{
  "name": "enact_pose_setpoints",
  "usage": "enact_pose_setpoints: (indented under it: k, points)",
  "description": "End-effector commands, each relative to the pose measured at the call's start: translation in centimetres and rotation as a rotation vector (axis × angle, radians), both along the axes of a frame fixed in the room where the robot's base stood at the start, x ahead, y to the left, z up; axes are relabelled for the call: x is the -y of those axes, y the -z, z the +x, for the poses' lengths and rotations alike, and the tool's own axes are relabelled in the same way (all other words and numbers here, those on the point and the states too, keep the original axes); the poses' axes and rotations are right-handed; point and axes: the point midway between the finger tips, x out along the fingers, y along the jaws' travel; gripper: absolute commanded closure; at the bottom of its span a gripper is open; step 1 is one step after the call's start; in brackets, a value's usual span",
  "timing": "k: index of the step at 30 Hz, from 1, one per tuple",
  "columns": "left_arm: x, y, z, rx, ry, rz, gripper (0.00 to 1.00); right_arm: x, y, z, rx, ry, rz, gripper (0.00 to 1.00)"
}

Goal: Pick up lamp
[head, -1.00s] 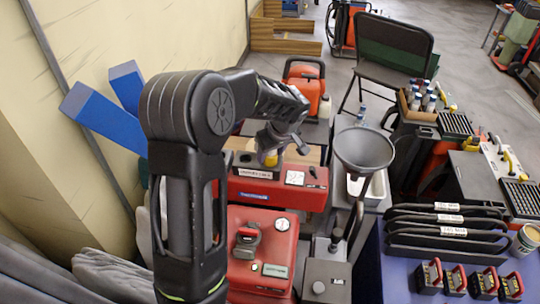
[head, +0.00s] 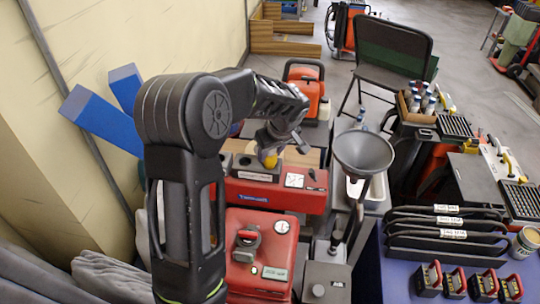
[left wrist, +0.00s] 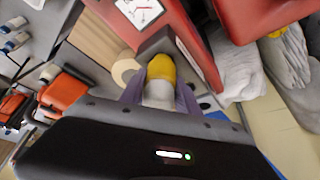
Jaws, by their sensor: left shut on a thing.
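The lamp, a small piece with a yellow rounded top and a whitish body, shows in the left wrist view (left wrist: 160,78). My left gripper (left wrist: 158,100) is shut on it, with a finger on each side of the whitish body. In the head view the lamp's yellow end (head: 270,161) shows below my left gripper (head: 272,146), in front of a dark grey block on the red case (head: 290,198). I cannot tell whether the lamp is clear of the block. My right gripper is not in view.
A red box (head: 245,223) with a handle stands nearer than the case. A grey funnel (head: 363,153) rises to the right. A blue table (head: 400,283) with black racks is at the right. An orange jerrycan (head: 304,85) and a chair (head: 392,60) stand behind.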

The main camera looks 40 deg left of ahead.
Motion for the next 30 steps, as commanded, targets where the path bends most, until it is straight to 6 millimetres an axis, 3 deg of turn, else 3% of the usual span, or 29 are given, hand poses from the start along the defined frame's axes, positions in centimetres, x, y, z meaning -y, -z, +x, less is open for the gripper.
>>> enact_pose_setpoints:
  k: [9, 13, 30]
  points:
    - [0.0, -6.2, 0.1, 0.004, 0.002, 0.0, 1.0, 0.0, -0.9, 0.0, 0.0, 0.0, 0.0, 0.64]
    - [0.0, -8.0, 0.0, 0.002, 0.0, 0.0, 1.0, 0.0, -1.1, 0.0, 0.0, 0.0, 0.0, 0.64]
    - [0.0, -8.7, 0.0, 0.0, 0.001, 0.0, 1.0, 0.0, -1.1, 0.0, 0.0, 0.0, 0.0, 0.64]
